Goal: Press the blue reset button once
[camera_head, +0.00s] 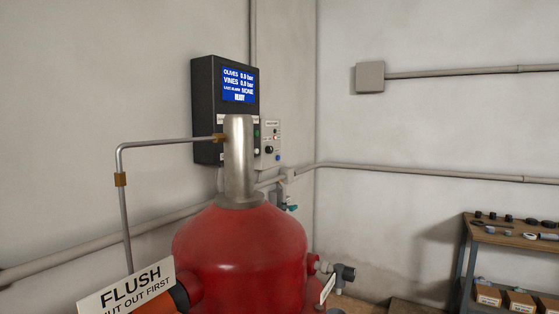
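A small pale control panel (273,128) is on the wall, just right of the dark display box and partly hidden by the steel neck of the red tank. It carries a lit red spot (276,137), a black knob (269,150) and a tiny blue spot (278,157) at its lower right. The blue spot looks like the reset button, but its label is too small to read. My gripper is not in view.
The red tank (240,250) with its steel neck (239,160) and bent pipe (123,205) stands before the panel. A dark display box (205,110) hangs behind it. A FLUSH sign (125,290) is at lower left. A shelf (510,235) with parts stands at right.

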